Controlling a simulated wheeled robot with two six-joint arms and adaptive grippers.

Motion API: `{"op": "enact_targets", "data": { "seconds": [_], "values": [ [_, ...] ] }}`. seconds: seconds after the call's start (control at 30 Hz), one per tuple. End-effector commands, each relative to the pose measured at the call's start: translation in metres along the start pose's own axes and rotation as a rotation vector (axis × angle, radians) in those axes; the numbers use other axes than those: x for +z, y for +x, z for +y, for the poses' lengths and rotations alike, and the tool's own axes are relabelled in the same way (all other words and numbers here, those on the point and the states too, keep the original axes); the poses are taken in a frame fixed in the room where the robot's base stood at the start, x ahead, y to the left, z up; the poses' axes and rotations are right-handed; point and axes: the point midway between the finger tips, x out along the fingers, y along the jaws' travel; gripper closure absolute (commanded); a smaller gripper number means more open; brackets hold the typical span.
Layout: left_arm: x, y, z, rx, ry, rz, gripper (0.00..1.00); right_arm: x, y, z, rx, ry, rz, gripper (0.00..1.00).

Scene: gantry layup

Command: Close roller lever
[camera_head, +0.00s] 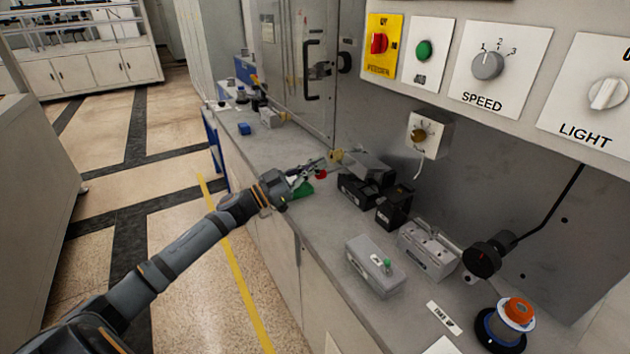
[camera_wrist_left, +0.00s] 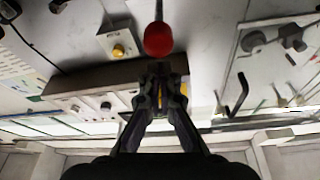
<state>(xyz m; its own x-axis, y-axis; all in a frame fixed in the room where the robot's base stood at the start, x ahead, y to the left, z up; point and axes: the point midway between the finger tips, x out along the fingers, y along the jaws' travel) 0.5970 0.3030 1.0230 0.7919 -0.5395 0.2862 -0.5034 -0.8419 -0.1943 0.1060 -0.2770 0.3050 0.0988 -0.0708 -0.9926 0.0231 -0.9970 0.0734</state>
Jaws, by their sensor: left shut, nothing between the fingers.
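A red ball knob (camera_head: 321,173) shows just beside the fingertips of my left gripper (camera_head: 318,164), above the grey bench. In the left wrist view the red knob (camera_wrist_left: 158,39) sits on a thin dark rod, straight ahead of the fingertips (camera_wrist_left: 160,78). It looks like the handle of the roller lever, but the rest of the lever is not clear. My left gripper is shut and empty. I cannot tell whether its fingertips touch the knob. My right gripper is not in view.
A spool with an orange top (camera_head: 512,312) is at the near right. A control panel with a SPEED knob (camera_head: 488,66) is above. A green item (camera_head: 303,188) lies under the gripper.

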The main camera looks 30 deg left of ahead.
Motion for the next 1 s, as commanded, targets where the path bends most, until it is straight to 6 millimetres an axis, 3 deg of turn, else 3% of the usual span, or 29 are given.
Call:
{"op": "enact_targets", "data": {
  "seconds": [0.53, 0.67, 0.9, 1.0],
  "values": [
    [0.011, -0.004, 0.001, 0.000, -0.002, 0.000, 1.00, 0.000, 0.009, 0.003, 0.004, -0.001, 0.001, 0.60],
    [0.030, -0.012, 0.004, -0.001, -0.003, -0.001, 1.00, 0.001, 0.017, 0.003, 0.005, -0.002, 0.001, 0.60],
    [0.082, -0.030, 0.016, -0.001, -0.002, 0.001, 1.00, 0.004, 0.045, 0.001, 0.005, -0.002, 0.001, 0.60],
    [0.088, -0.032, 0.017, -0.001, -0.001, -0.001, 1.00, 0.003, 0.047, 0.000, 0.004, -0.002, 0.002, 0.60]
  ]
}}
